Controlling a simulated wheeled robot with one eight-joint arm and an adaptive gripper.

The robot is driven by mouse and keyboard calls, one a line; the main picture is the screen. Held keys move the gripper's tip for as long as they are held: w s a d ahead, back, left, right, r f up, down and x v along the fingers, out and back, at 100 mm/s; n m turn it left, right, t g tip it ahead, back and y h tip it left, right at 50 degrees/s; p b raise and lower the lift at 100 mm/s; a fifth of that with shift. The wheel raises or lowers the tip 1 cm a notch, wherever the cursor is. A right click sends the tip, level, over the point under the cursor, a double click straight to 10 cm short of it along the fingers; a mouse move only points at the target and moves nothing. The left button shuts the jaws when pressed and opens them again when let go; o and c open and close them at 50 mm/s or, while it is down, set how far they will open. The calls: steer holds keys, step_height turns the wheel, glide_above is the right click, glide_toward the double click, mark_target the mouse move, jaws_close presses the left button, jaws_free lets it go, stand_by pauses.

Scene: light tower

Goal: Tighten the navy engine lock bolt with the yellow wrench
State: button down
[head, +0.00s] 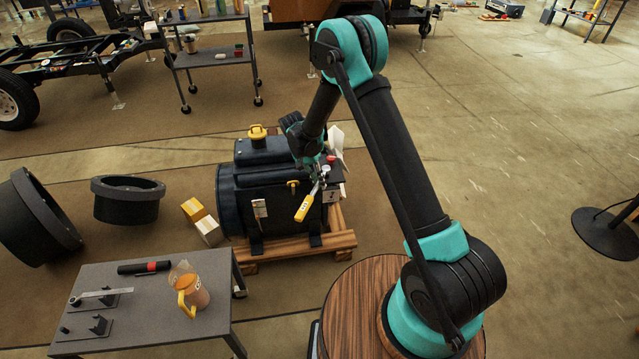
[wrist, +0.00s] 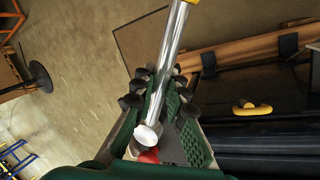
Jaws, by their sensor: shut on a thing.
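The yellow wrench has a yellow handle (head: 305,206) that hangs down in front of the navy engine (head: 238,190) in the head view. Its silver shaft (wrist: 165,75) runs between my finger pads in the wrist view, with a bit of yellow at the top edge. My gripper (head: 319,172) is shut on the wrench at the engine's right front; it also shows in the wrist view (wrist: 164,95). A small red part (wrist: 150,155) lies just below the wrench's rounded silver end. I cannot make out the lock bolt, nor whether the wrench touches it.
The engine rests on a wooden pallet (head: 342,240). A yellow cap (head: 257,131) tops it. A grey table (head: 215,325) with a yellow-handled jug (head: 193,296) stands front left. Small boxes (head: 208,230) sit left of the engine.

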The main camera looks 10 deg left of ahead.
steer(key=shift+d+r+n, duration=0.1)
steer(key=shift+d+n, duration=0.05)
steer(key=shift+n, duration=0.15)
steer(key=shift+r, duration=2.75)
steer(key=w+d+r+n+t, duration=0.1)
steer(key=d+r+n, duration=0.1)
steer(key=d, duration=2.5)
steer(key=shift+w+d+r+n, duration=0.15)
steer(key=shift+d+r+n, duration=0.15)
steer(key=shift+d+r, duration=0.1)
